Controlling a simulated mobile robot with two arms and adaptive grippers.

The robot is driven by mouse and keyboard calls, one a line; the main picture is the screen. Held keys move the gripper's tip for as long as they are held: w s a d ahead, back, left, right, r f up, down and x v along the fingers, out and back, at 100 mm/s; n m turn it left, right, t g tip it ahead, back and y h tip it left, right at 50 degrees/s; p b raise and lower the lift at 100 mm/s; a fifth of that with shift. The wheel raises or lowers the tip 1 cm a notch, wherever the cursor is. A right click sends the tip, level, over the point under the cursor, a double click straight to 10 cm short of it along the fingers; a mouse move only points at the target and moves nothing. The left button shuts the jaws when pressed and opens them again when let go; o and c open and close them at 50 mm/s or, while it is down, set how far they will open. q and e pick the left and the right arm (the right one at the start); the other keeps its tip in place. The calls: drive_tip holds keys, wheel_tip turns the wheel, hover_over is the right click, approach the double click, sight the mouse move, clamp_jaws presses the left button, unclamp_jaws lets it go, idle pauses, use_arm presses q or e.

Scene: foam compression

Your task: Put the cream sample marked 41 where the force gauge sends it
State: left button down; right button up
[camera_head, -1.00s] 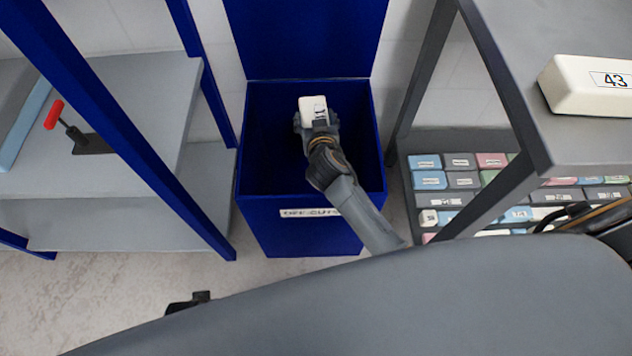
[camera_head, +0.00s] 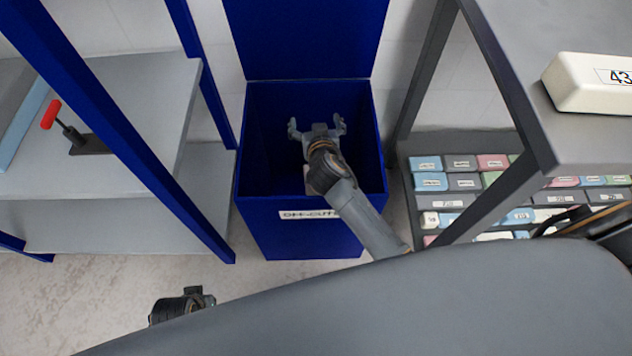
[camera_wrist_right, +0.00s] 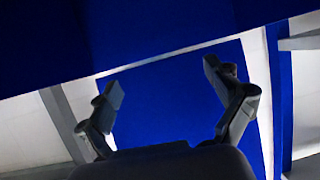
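My right gripper (camera_head: 317,124) is over the open blue bin (camera_head: 320,225), whose front label reads as off-cuts. Its fingers are spread and empty; the right wrist view also shows the open fingers (camera_wrist_right: 170,85) with blue bin walls beyond. A small pale patch (camera_head: 308,182) shows inside the bin, mostly hidden behind my wrist. It may be the cream sample, but no number is readable there. Part of my left arm's end (camera_head: 185,304) shows at the lower left; its fingers are not clear. No force gauge is recognisable.
A cream block marked 43 (camera_head: 590,88) lies on the grey table at right. Labelled coloured blocks (camera_head: 465,185) fill a lower shelf beneath. A blue-framed rack (camera_head: 130,140) with a red-handled clamp (camera_head: 62,125) stands at left. The bin's raised lid (camera_head: 305,40) is behind.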

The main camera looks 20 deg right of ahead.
drive_tip(key=v, duration=1.2)
drive_tip(key=shift+r, duration=0.1)
